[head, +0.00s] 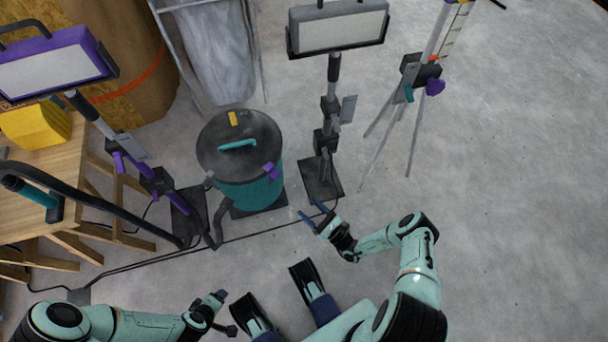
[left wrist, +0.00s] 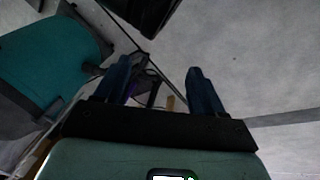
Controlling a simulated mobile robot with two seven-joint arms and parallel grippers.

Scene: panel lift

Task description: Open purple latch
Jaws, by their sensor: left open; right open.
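Several purple parts show in the head view, and I cannot tell for sure which is the latch. One is a small purple clip (head: 271,170) on the lid edge of the teal canister vacuum (head: 258,192). Another is a purple lever (head: 118,162) on the left lamp stand. A purple knob (head: 435,87) sits on the tripod. My right gripper (head: 313,215) is open and empty in front of the grey lamp stand's base. My left gripper (head: 222,300) is low in the head view, apart from the vacuum; its open blue fingers show in the left wrist view (left wrist: 160,85) with nothing between them.
A wooden workbench (head: 70,185) with a yellow block (head: 36,125) stands at the left. A purple-framed lamp (head: 55,65) and a grey lamp (head: 337,27) stand behind. A black hose and cables cross the floor. The right floor is clear.

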